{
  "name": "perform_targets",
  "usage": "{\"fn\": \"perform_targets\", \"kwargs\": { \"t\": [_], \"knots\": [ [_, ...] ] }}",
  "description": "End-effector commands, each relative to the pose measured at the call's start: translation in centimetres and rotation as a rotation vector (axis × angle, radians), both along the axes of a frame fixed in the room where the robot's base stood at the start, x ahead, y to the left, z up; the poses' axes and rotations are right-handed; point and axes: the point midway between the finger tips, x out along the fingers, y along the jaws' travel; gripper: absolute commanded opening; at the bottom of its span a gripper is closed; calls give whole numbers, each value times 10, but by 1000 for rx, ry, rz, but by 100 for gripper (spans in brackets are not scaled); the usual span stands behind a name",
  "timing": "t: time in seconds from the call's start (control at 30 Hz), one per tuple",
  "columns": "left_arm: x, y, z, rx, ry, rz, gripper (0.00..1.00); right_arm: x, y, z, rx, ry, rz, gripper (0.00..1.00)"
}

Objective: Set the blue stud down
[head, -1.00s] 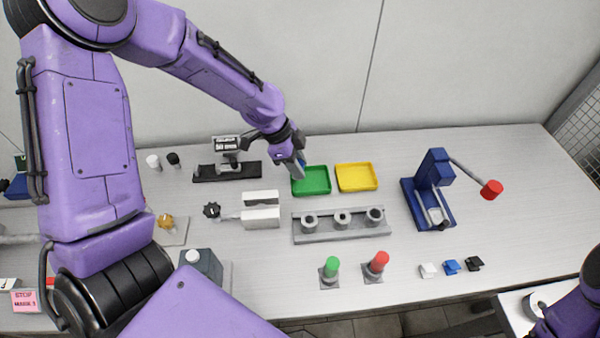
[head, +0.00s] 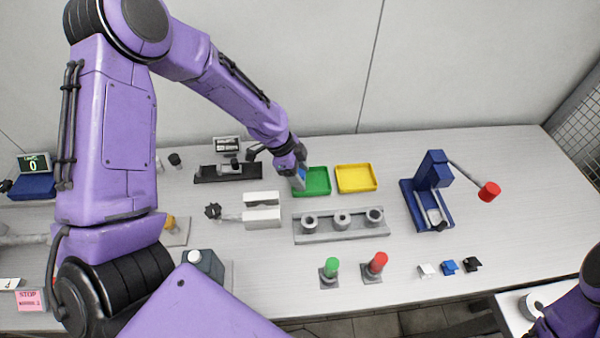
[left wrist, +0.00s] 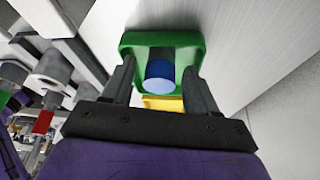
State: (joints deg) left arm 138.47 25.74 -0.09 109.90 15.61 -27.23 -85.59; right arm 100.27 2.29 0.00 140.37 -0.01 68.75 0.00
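The blue stud (left wrist: 166,76) is between the two fingers of my left gripper (left wrist: 160,75) in the left wrist view, its pale round end toward the camera. A strip of green shows between the stud and the left-hand finger, so the gripper looks open around it. The green tray (left wrist: 136,44) lies just beyond the fingertips. In the head view my left gripper (head: 299,181) is at the left side of the green tray (head: 318,182), with a bit of blue (head: 302,173) by the fingers. Whether the stud touches the tray floor I cannot tell. My right gripper is out of view.
A yellow tray (head: 356,178) stands right of the green one. A grey rack with holders (head: 342,224) is in front, with a white block fixture (head: 262,211) to its left. A blue press with a red knob (head: 432,190) stands right. The back right table is clear.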

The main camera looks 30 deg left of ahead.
Motion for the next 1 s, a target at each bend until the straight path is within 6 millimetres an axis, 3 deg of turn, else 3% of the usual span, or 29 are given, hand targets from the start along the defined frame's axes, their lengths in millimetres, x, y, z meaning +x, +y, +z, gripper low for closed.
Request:
{"fn": "perform_targets", "kwargs": {
  "t": [0.17, 0.6, 0.73, 1.0],
  "knots": [
    [0, 3, 10, 1, -4, 1, 58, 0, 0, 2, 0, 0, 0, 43],
    [-16, 38, 103, 1, -4, 1, 58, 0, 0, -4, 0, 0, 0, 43],
    [-18, 42, 113, 1, -1, -1, 58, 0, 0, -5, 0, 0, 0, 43],
    [-18, 42, 114, 0, 0, 0, 58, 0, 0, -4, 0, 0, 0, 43]
  ]
}}
